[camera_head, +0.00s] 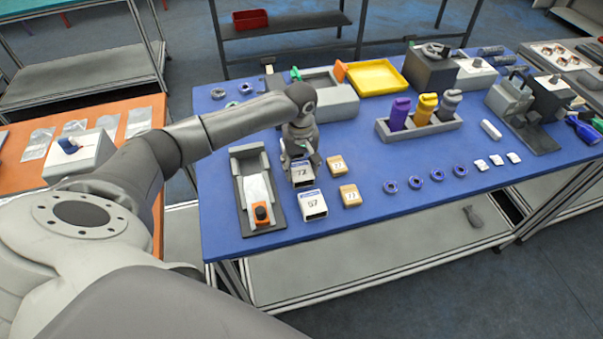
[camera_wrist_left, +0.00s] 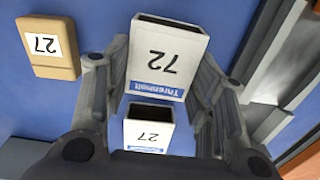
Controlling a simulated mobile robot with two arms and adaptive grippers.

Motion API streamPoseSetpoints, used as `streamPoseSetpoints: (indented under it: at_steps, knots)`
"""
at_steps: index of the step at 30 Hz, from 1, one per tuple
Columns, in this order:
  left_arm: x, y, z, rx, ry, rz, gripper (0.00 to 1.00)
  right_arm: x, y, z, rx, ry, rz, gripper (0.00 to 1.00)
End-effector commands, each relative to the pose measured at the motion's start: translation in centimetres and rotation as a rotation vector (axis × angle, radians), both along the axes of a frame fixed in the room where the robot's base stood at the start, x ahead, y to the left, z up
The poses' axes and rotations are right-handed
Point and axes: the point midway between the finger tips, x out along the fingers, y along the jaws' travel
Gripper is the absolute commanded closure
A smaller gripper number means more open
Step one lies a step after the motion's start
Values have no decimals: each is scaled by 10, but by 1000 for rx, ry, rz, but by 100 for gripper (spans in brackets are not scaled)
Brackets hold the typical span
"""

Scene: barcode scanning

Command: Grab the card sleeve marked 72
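The white card sleeve marked 72 (camera_head: 303,175) has a blue band and sits at my left gripper's fingertips. In the left wrist view the sleeve marked 72 (camera_wrist_left: 166,58) appears upside down between the fingers, its open end away from the palm. My left gripper (camera_head: 301,158) seems closed on its sides. The fingers also show in the left wrist view (camera_wrist_left: 163,80). A smaller-looking sleeve marked 27 (camera_wrist_left: 148,134) lies behind it, nearer the palm. A sleeve marked 57 (camera_head: 313,206) lies just in front on the blue table. My right gripper is not in view.
Two tan boxes (camera_head: 336,165) (camera_head: 350,196) lie to the right; one reads 27 in the wrist view (camera_wrist_left: 48,48). A dark tray (camera_head: 240,196) with an orange-ended object stands to the left. A grey box (camera_head: 339,103) stands behind.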

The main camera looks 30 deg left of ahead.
Motion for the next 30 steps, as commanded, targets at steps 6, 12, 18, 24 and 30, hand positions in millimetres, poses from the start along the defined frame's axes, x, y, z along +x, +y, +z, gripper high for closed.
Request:
streamPoseSetpoints:
  at_steps: [6,12,18,24,30]
  knots:
    - [0,0,0,0,0,0,61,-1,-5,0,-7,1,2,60]
    - [0,0,3,0,0,0,61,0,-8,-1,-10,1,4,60]
    - [2,0,21,-2,-4,0,61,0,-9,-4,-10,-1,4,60]
    - [4,-25,56,-5,-6,-6,61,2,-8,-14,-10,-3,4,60]
    - [6,-70,95,-6,-4,-8,61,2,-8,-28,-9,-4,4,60]
